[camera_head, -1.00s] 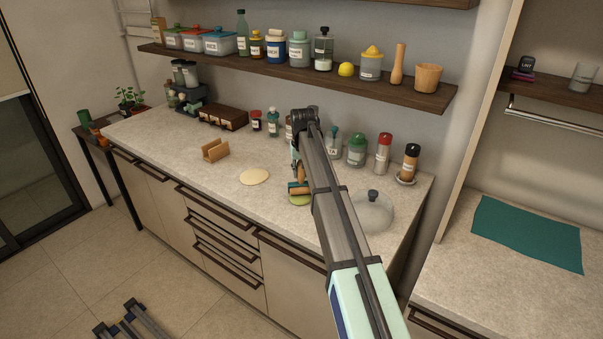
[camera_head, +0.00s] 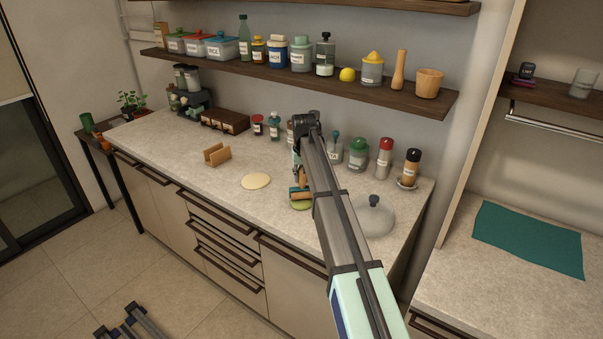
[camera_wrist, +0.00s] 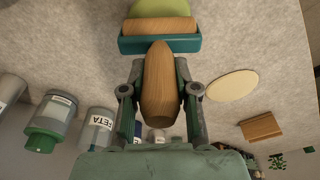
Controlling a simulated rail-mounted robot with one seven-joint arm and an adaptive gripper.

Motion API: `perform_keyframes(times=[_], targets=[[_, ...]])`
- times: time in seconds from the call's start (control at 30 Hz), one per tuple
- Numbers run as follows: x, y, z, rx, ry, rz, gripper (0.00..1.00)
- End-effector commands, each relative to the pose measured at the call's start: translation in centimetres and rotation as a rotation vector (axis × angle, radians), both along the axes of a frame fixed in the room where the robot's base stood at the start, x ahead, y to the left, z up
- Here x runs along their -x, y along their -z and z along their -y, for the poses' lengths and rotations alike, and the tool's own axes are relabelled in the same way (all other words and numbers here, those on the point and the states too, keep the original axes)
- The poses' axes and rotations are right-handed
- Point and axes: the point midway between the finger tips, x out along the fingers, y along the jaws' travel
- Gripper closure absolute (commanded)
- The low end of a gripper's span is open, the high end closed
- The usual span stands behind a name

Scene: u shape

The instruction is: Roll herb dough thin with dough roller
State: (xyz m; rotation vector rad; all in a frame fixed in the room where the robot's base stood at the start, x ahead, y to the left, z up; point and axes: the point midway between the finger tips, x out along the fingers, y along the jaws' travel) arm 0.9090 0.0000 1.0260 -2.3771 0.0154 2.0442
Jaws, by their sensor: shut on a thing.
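My gripper (camera_wrist: 160,108) is shut on the wooden handle of the dough roller (camera_wrist: 160,80). The roller has a teal frame and a wooden barrel, and it also shows in the head view (camera_head: 300,194), partly hidden by my arm. The green herb dough (camera_wrist: 165,10) lies at the barrel's far side in the wrist view, cut off by the top edge. In the head view the herb dough (camera_head: 301,206) shows just below the roller. Whether the barrel touches the dough is hard to tell.
A pale flat dough round (camera_head: 256,181) lies left of the roller. A wooden holder (camera_head: 217,154) stands behind it. A domed lid (camera_head: 373,217) is close on the right. Several jars and bottles line the wall, including a green-lidded jar (camera_head: 358,155). The counter's left front is clear.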

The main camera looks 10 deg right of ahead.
Motion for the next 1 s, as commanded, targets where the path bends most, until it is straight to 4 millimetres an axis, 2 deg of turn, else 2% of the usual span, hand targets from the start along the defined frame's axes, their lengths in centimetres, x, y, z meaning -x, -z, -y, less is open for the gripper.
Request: perform_keyframes(times=[0.6,0.77,1.0], targets=[[3.2,0.2,0.0,0.0,0.0,0.0,0.99],[2.6,0.2,0.0,0.0,0.0,0.0,0.99],[0.7,0.0,0.0,0.0,0.0,0.0,0.99]])
